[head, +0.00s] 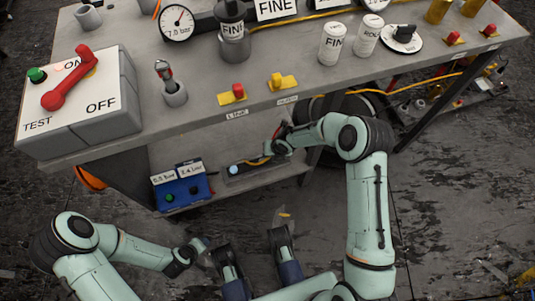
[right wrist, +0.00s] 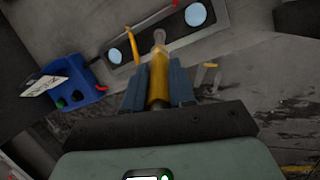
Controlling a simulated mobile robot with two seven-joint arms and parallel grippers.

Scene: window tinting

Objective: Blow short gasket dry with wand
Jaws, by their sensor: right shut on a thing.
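My right gripper (head: 277,147) reaches under the bench, close above the lower shelf. In the right wrist view its two blue fingers are shut on the yellow wand (right wrist: 158,85), whose pale tip points away toward a long grey tray (right wrist: 165,38). The tray has a pale blue disc (right wrist: 117,55) at one end and another pale blue disc (right wrist: 196,14) at the other. I cannot make out the short gasket for certain. My left gripper (head: 200,244) hangs low in front of the bench, away from the shelf; its fingers are too small to read.
A blue box with two readout cards (head: 182,187) stands on the shelf left of the tray. The bench top (head: 210,140) overhangs the shelf. It carries a grey test box (head: 80,115) with a red lever, a gauge and canisters. A yellow hose (head: 255,162) lies near the tray.

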